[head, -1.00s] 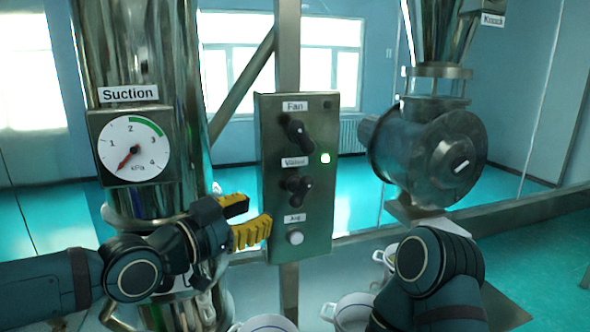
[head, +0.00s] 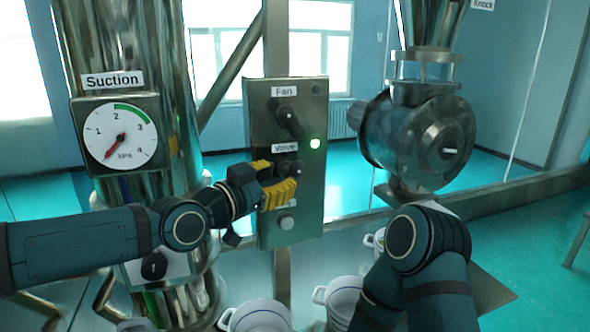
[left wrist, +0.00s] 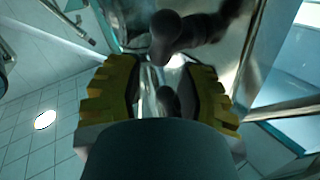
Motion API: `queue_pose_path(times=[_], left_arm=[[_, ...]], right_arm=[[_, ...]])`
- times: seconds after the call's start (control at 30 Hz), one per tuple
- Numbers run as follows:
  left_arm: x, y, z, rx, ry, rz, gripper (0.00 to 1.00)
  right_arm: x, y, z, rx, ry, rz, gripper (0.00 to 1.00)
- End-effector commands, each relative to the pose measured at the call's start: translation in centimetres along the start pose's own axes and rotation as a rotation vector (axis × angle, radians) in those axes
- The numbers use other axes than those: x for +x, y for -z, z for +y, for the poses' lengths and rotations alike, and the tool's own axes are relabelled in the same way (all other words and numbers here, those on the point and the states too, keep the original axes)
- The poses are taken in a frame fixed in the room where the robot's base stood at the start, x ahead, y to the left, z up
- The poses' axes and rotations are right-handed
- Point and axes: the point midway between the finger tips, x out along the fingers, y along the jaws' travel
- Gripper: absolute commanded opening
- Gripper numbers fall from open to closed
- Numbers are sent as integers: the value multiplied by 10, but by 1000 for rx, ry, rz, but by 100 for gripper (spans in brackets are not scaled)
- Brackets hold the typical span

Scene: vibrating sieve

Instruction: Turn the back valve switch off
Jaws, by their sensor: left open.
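The grey control box (head: 258,120) carries a dark knob under the "Fan" label and the dark valve switch (head: 291,168) under the "Valve" label. My left gripper (head: 277,180) has yellow fingers and is open at the valve switch, one finger above the other. In the left wrist view a dark knob (left wrist: 168,100) shows between the two yellow fingers, partly hidden by my gripper's body. Whether the fingers touch it I cannot tell. My right arm shows in the head view, but its gripper does not.
The fan knob (head: 290,122) is above, and a pale button (head: 286,222) is below. The suction gauge (head: 120,136) is at left on a shiny pipe. White pots (head: 262,318) stand below.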

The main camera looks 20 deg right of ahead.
Motion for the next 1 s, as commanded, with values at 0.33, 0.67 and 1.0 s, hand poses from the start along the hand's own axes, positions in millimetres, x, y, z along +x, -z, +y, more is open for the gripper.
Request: queue_pose_path(times=[0.33,0.67,1.0], left_arm=[[45,2,0,-1,-2,1,37],[57,0,0,0,0,-1,37],[57,0,0,1,0,0,0]], right_arm=[[-9,1,-3,-1,1,-1,47],[-10,1,-4,-1,1,-1,47],[-10,1,-4,-1,1,-1,47]])
